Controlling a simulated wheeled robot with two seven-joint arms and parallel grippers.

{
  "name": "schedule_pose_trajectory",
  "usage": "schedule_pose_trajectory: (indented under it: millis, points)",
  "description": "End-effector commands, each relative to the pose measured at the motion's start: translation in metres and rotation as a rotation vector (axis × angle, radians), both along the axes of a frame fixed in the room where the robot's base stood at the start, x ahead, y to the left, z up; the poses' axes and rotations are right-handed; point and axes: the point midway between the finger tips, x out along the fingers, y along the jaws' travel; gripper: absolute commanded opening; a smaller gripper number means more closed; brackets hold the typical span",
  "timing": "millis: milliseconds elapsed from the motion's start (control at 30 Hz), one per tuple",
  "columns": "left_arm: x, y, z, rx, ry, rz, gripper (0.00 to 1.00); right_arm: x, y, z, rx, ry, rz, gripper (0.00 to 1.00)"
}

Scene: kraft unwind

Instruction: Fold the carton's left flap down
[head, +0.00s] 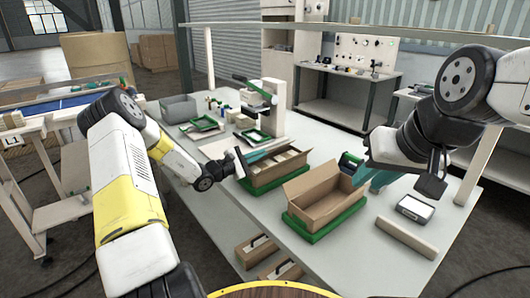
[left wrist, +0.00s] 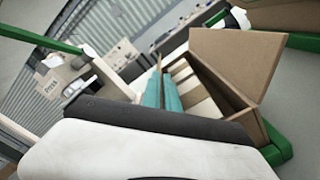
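A cardboard carton (head: 275,175) with pale contents stands in a green tray on the table. It also shows in the left wrist view (left wrist: 245,108), with a broad flap (left wrist: 235,65) standing open. My left gripper (head: 268,150) is at this carton's upper left side. Its long teal fingers (left wrist: 162,90) lie close together beside the opening. A thin brown edge shows at their tips; whether it is a flap between them I cannot tell. A second open carton (head: 320,200) stands to the right. My right gripper (head: 378,180) is beside its right side, its fingers partly hidden.
The second carton has its own green tray (head: 310,234). A white-topped device (head: 415,209) and a tan bar (head: 406,237) lie at the right. A grey bin (head: 178,108) and a green-and-white stand (head: 270,100) are further back. The front left of the table is clear.

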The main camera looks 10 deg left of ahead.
Motion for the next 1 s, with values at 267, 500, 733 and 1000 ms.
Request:
schedule_pose_trajectory:
  millis: [267, 500, 733, 1000]
  points:
    - [0.0, 0.0004, -0.0002, 0.0, 0.0, 0.001, 0.0, 0.0, 0.0, 0.0, 0.0, 0.0, 0.0, 0.25]
    - [-0.0022, -0.002, -0.0045, 0.075, -0.073, 0.0, 0.0, 0.0, 0.0, 0.0, 0.0, 0.0, 0.0, 0.25]
    - [-0.0027, -0.0021, -0.0052, 0.089, -0.087, 0.0, 0.0, 0.0, 0.0, 0.0, 0.0, 0.0, 0.0, 0.25]
    - [-0.0026, -0.0022, -0.0051, 0.089, -0.087, 0.0, 0.13, 0.0, 0.0, 0.0, 0.0, 0.0, 0.0, 0.25]
